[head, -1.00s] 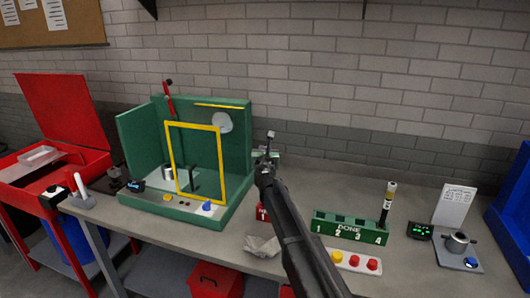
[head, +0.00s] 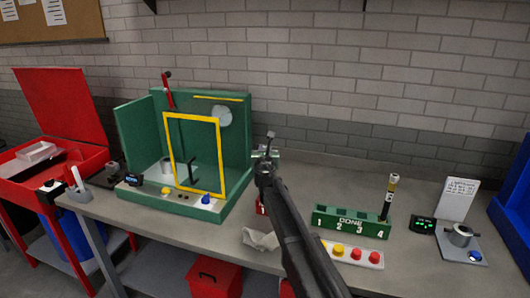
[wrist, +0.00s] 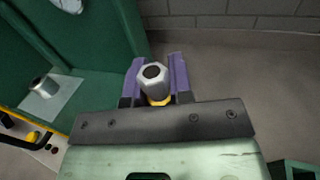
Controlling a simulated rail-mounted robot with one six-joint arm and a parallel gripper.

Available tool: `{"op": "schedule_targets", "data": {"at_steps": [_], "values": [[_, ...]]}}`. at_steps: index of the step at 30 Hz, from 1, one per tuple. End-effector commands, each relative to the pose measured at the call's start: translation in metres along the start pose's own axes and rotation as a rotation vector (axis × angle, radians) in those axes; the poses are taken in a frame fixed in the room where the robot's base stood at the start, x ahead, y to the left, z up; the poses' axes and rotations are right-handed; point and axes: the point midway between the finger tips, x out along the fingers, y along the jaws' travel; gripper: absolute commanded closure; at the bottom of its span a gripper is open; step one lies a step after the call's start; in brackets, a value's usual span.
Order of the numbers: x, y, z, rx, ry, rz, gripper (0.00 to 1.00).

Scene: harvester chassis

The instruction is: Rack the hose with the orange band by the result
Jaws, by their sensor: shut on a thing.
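My gripper (head: 265,156) is held above the bench, just right of the green test booth. In the wrist view its purple jaws (wrist: 156,84) are shut on a hose end (wrist: 152,75) with a silver hex fitting and a yellow-orange band below it. The rest of this hose is hidden by the gripper. The green rack (head: 328,217) marked DONE stands on the bench to the right, with slots numbered 1 to 4. Slots 1 to 3 look empty.
The green booth (head: 131,136) has a yellow-framed guard (head: 218,155) and buttons at its front. A panel with yellow and red buttons (head: 356,254) lies before the rack. A small green-lit display (head: 422,224) and a cup fixture (head: 460,236) stand right. A crumpled rag (head: 260,240) lies nearby.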

Motion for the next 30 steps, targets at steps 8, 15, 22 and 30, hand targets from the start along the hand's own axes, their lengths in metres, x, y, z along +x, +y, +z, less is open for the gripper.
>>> {"op": "schedule_targets", "data": {"at_steps": [8,15,22,30], "values": [[0.0,0.0,-0.012,0.0,0.0,0.0,1.0],[0.0,0.0,-0.02,0.0,0.0,0.0,1.0],[0.0,0.0,-0.028,0.0,0.0,0.0,1.0],[0.0,0.0,-0.038,0.0,0.0,0.0,1.0]]}}
